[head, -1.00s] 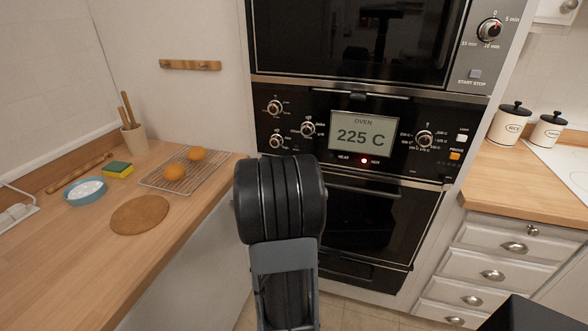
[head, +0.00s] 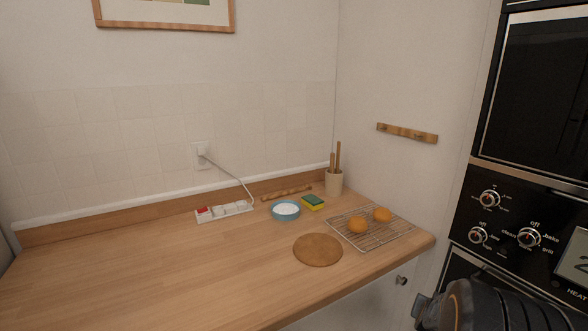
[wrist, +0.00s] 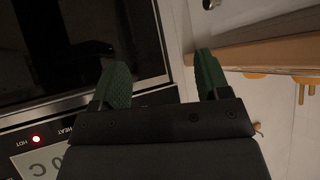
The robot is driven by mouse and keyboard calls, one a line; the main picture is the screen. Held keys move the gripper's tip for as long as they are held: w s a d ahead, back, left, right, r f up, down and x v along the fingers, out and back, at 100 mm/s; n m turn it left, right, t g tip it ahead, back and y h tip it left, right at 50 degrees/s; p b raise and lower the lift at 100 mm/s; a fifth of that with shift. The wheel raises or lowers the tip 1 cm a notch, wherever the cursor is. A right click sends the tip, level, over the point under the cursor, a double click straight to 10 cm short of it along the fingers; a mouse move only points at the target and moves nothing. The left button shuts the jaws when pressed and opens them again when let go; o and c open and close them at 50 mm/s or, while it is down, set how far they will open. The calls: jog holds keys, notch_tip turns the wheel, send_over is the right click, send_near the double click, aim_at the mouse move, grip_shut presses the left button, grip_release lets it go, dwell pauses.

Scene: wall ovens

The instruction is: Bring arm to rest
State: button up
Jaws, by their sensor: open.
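My gripper (wrist: 162,80) shows in the wrist view with its two green fingers spread apart and nothing between them. The black oven (wrist: 70,55) fills the left of that view, and the pale cabinet side is to the right of the fingers. In the head view only a dark part of my arm shows, at the lower right corner in front of the oven (head: 482,225); the gripper itself is not visible there.
A wooden counter (head: 160,270) spans the left and middle of the head view. On it are a wire rack (head: 383,236) with two buns, a round board (head: 317,250), a blue bowl (head: 286,214), a sponge (head: 313,202), a utensil cup (head: 334,184) and a power strip (head: 224,211).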

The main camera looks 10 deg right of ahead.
jog(key=s+a+r+n+g+y+p, duration=0.1)
jog(key=s+a+r+n+y+p, duration=0.1)
jog(key=a, duration=0.7)
jog(key=s+a+r+n+g+y+p, duration=0.1)
jog(key=s+a+r+n+y+p, duration=0.1)
jog(key=a+r+n, duration=0.2)
jog(key=s+a+r+n+g+y+p, duration=0.1)
jog(key=s+a+r+n+y+p, duration=0.1)
jog(key=a+r, duration=0.6)
jog(key=s+a+n+y, duration=0.1)
jog(key=a+n, duration=0.1)
jog(key=a, duration=0.5)
jog(key=shift+a+g, duration=0.3)
jog(key=shift+s, duration=0.1)
